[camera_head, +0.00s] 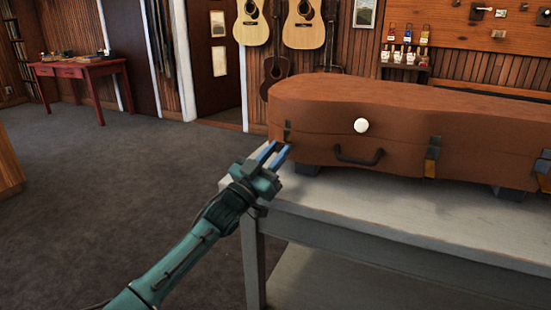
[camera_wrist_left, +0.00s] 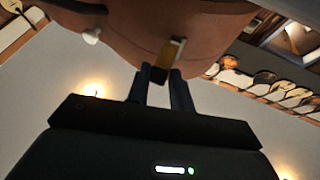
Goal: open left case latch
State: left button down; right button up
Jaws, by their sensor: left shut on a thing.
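The brown instrument case (camera_head: 330,112) lies closed on the grey table. Its left latch (camera_head: 287,131) is at the left end of the front side; the right end shows further latches. My left gripper (camera_head: 280,148) reaches in from the left, with its blue fingers at this left latch. In the left wrist view, the latch (camera_wrist_left: 168,54) has a brass-coloured plate and a dark lower part. My left gripper (camera_wrist_left: 158,77) is shut on that dark part. Whether the latch has moved is too small to tell. My right gripper is not in view.
The case has a dark handle (camera_head: 358,157) and a round white knob (camera_head: 361,125) on its front. The grey table (camera_head: 400,205) has a bare strip before the case. Guitars (camera_head: 303,25) hang behind. A red desk (camera_head: 80,69) stands far left; the floor between is open.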

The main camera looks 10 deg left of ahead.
pick_arm(q)
jog(key=shift+s+d, duration=0.2)
jog(key=shift+d, duration=0.15)
jog(key=c, duration=1.4)
grip_release()
jog(key=shift+o, duration=0.3)
jog(key=shift+w+a, duration=0.1)
jog(key=shift+a, duration=0.1)
jog(key=shift+s+a+f, duration=0.15)
jog(key=shift+s, duration=0.05)
jog(key=p+v, duration=0.1)
jog(key=v, duration=1.1)
jog(key=shift+s, duration=0.2)
jog(key=shift+a+f, duration=0.1)
